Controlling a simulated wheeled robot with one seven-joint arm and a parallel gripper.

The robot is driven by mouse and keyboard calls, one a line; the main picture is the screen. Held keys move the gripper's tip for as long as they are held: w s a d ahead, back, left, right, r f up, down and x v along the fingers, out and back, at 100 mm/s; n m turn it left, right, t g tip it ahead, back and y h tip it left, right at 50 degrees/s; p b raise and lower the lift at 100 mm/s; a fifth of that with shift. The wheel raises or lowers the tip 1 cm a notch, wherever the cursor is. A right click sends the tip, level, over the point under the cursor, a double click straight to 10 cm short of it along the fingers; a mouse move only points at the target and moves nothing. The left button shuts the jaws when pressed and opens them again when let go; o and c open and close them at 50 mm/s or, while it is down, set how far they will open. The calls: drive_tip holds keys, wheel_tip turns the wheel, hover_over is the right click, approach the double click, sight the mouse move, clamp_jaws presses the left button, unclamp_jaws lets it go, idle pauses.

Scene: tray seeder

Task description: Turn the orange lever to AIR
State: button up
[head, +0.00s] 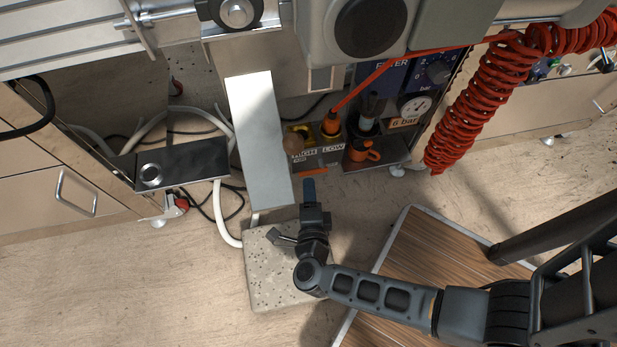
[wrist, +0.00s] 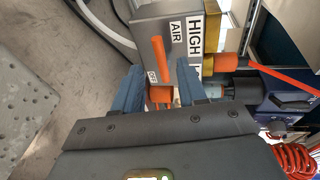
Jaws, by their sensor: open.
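The orange lever (wrist: 159,58) is a slim bar on a grey box (wrist: 142,30) in the wrist view. A white AIR label (wrist: 176,30) sits to the right of its upper end, and a small label that seems to read OFF (wrist: 152,77) is by its lower end. In the head view the orange lever (head: 313,172) shows just beyond my fingertips. My gripper (wrist: 160,80) is open, with one blue finger on each side of the lever's lower end. I cannot tell whether either finger touches it. My gripper (head: 308,182) also shows in the head view.
A HIGH label (wrist: 195,35) is right of AIR. Orange fittings and hoses are close on the right, with a pressure gauge (head: 415,109) and a coiled red hose (head: 490,85). A pale metal plate (head: 258,140) is left of my gripper. A speckled stone block (head: 262,275) lies below.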

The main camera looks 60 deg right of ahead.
drive_tip(key=shift+v, duration=1.25)
drive_tip(key=s+a+r+n+t+y, duration=0.2)
drive_tip(key=s+r+n+y, duration=0.3)
drive_tip(key=r+n, duration=0.45)
drive_tip(key=s+a+r+n+t+y, duration=0.2)
drive_tip(key=s+r+n+y, duration=0.3)
drive_tip(key=r+n, duration=0.5)
drive_tip(key=s+a+r+n+t+y, duration=0.2)
drive_tip(key=s+r+n+y, duration=0.1)
drive_tip(key=s+r+n, duration=0.55)
wheel_tip(320, 180, up, 32)
drive_tip(key=w+p, duration=0.1)
drive_tip(key=p, duration=2.8)
drive_tip(key=shift+w+n, duration=0.35)
drive_tip(key=shift+n, duration=0.05)
drive_tip(key=shift+r, duration=0.1)
